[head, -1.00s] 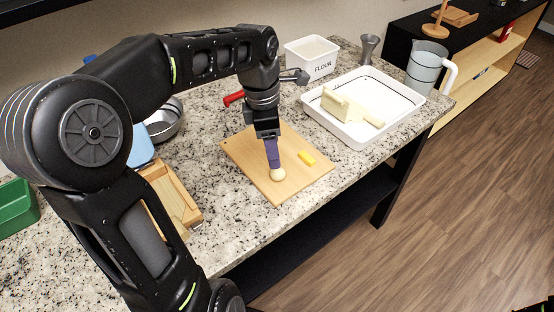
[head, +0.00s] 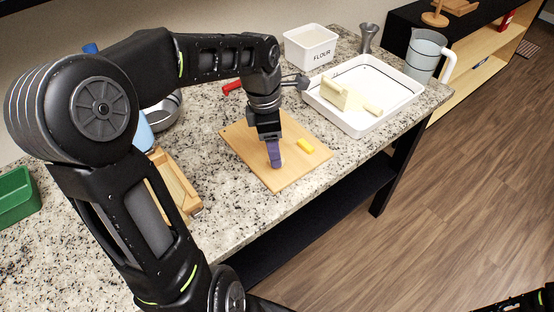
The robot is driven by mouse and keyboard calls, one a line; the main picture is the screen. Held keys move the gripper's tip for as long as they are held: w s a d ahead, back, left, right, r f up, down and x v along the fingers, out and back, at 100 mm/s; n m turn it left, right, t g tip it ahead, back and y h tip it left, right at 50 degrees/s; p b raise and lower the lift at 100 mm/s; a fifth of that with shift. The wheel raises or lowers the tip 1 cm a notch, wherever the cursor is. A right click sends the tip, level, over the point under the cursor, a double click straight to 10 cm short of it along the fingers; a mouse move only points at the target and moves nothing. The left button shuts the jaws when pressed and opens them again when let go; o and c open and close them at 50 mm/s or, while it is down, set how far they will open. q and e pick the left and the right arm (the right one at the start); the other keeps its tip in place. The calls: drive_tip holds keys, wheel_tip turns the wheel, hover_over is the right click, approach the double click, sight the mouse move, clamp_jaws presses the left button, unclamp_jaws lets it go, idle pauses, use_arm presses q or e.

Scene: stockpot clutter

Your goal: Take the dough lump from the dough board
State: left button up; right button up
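The dough board (head: 246,146) is a light wooden board lying on the speckled counter. My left gripper (head: 275,163) points down over the middle of the board with its purple fingers low, close to the surface. The dough lump is mostly hidden by these fingers; only a trace of pale colour shows beside the fingertips. The fingers are seen edge-on, so I cannot tell whether they are open or shut on the lump. My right gripper cannot be made out.
A white tray (head: 350,122) with a pale yellow block and stick stands right of the board. Behind are a flour bin (head: 310,48), a metal jigger (head: 368,38) and a jug (head: 424,55). A wooden box (head: 176,185) and metal bowl (head: 164,116) lie left.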

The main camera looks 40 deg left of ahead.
use_arm(q)
drive_tip(key=shift+w+d+f, duration=0.15)
drive_tip(key=shift+f, duration=1.8)
clamp_jaws()
